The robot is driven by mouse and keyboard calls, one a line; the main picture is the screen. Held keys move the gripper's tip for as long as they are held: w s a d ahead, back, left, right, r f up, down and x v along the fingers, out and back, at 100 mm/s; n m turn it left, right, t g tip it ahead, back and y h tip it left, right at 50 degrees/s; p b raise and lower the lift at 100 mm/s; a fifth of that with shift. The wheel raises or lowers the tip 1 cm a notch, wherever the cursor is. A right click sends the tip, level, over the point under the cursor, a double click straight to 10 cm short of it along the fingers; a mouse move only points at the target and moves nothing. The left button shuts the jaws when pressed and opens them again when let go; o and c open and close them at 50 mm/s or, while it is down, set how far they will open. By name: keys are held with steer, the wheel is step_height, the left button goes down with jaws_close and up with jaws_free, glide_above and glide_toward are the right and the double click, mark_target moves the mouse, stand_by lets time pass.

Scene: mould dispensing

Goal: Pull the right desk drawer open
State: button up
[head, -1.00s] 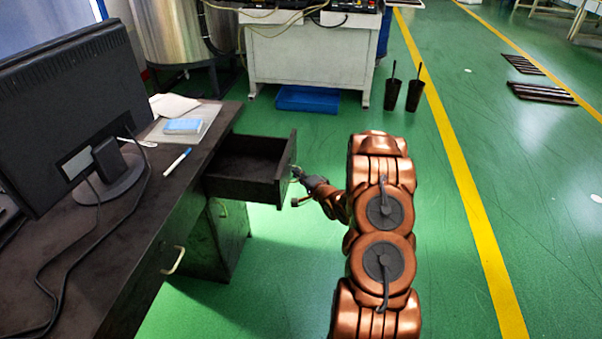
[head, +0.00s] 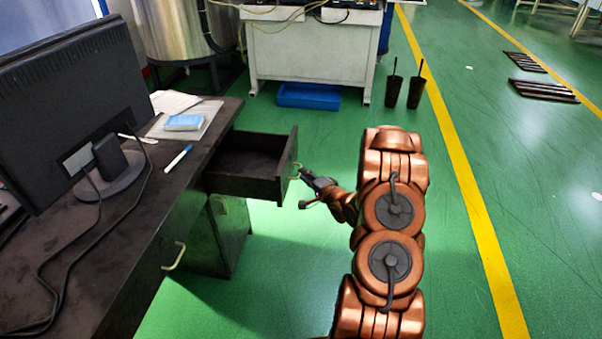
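The right desk drawer (head: 264,187) is a dark box pulled well out of the desk's far pedestal, and its empty inside shows. Its pale handle (head: 295,171) is on the front panel, which faces right. My gripper (head: 301,188) is just to the right of the drawer front, at handle height. Its fingers look spread apart, with nothing seen between them. A small gap seems to show between the fingertips and the handle, though this is small in the view.
The dark desk (head: 120,240) carries a monitor (head: 75,110), a blue-topped pack (head: 184,123), papers and a pen (head: 178,158). Another drawer handle (head: 174,257) is on the desk's near part. A white bench (head: 310,55) and blue tray (head: 308,96) stand behind.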

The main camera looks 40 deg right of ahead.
steer(key=s+r, duration=0.1)
steer(key=s, duration=0.7)
steer(key=shift+s+a, duration=0.1)
stand_by(0.6)
steer(key=s+a+r+n+g+h, duration=0.3)
steer(key=s+a+r+n+g, duration=0.65)
steer(key=a+r+g, duration=0.2)
steer(key=s+a+r+n+g+y, duration=0.2)
steer(key=s+a+r+n+g, duration=0.2)
steer(key=s+a, duration=0.85)
steer(key=s+a+r+n+g+y, duration=0.1)
steer(key=s+a+r+n+g, duration=0.3)
steer(key=s+a, duration=0.8)
steer(key=s+d+r+t+p, duration=0.1)
steer(key=d+r+p, duration=0.2)
steer(key=r+p, duration=1.1)
steer(key=shift+s+d+r+m, duration=0.2)
steer(key=shift+r+m, duration=0.25)
steer(key=shift+r, duration=0.35)
